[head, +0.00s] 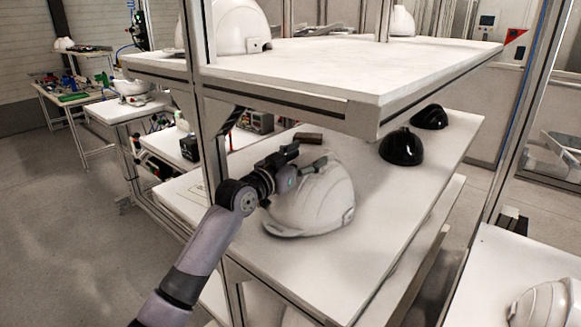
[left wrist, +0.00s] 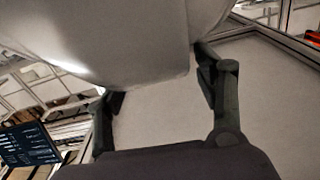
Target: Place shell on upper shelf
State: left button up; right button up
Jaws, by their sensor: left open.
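A white helmet shell (head: 318,203) sits on the lower shelf (head: 400,200), its brim toward the front left. My left gripper (head: 311,152) is at the upper left of this shell, with its fingers apart. In the left wrist view the open fingers (left wrist: 158,88) are spread below a large pale shell surface (left wrist: 110,40); whether they touch it I cannot tell. The upper shelf (head: 340,68) is above, with another white shell (head: 228,28) at its left end. My right gripper is not in view.
Two black shells (head: 401,147) (head: 430,117) stand farther back on the lower shelf. A metal upright (head: 207,120) rises close to my left arm. The upper shelf's middle and right front are clear. Another white shell (head: 541,305) lies at lower right.

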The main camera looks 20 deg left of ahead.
pick_arm(q)
jog(key=b+v, duration=0.1)
jog(key=v, duration=0.9)
jog(key=shift+s+a+b, duration=0.15)
jog(key=shift+s+b, duration=0.25)
jog(key=shift+f, duration=0.15)
